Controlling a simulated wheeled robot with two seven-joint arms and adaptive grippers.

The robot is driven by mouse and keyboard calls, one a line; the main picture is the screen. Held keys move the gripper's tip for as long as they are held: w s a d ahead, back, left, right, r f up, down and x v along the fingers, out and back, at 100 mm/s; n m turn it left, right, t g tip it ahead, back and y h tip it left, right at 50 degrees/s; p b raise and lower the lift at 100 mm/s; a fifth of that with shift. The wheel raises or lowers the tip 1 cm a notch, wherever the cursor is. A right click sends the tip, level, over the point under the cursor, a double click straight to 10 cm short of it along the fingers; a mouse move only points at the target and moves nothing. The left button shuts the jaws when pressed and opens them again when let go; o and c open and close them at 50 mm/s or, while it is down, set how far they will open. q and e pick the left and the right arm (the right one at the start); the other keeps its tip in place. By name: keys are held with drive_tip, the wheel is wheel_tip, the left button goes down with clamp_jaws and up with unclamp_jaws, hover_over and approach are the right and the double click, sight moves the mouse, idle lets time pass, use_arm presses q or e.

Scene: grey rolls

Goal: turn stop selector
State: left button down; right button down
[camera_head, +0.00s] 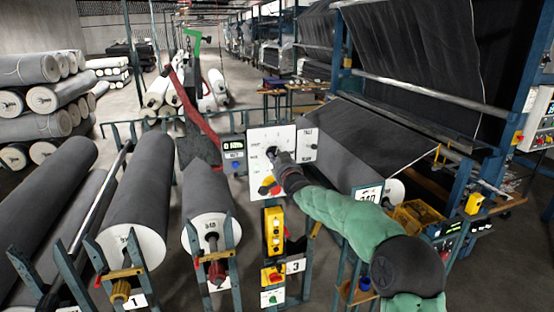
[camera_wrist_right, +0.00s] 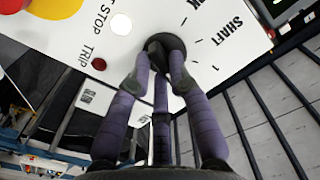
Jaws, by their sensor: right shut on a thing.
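The stop selector is a black round knob (camera_head: 271,152) on an upright white panel (camera_head: 259,136). In the right wrist view the knob (camera_wrist_right: 164,42) sits on the white panel face (camera_wrist_right: 205,25), beside printed words including SHAFT, STOP and TRIP. My right gripper (camera_head: 280,160) reaches the knob from the lower right. In the wrist view my right gripper's purple fingers (camera_wrist_right: 155,82) are shut on the knob, with their tips at its sides. The fingers cover part of the knob, and its pointer position cannot be made out. My left gripper is not in view.
A red button on yellow (camera_head: 268,186) sits low on the panel. A yellow control box (camera_head: 274,230) hangs below it. A grey roll (camera_head: 208,205) on blue stands is to the left, and a black-sheet machine (camera_head: 400,130) to the right. The floor behind is partly clear.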

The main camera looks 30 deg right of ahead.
drive_tip(key=shift+n, duration=0.3)
drive_tip(key=shift+n+b, duration=0.35)
drive_tip(key=shift+n, duration=0.35)
drive_tip(key=n, duration=0.2)
drive_tip(key=shift+n, duration=0.3)
drive_tip(key=n+p, duration=0.1)
drive_tip(key=n, duration=0.9)
drive_tip(key=n+p, duration=0.1)
drive_tip(key=n, duration=0.5)
drive_tip(key=shift+a+r+p, duration=0.1)
drive_tip(key=shift+r+p, duration=0.25)
drive_tip(key=shift+n+p, duration=0.35)
drive_tip(key=shift+n, duration=1.25)
drive_tip(key=shift+f, duration=0.1)
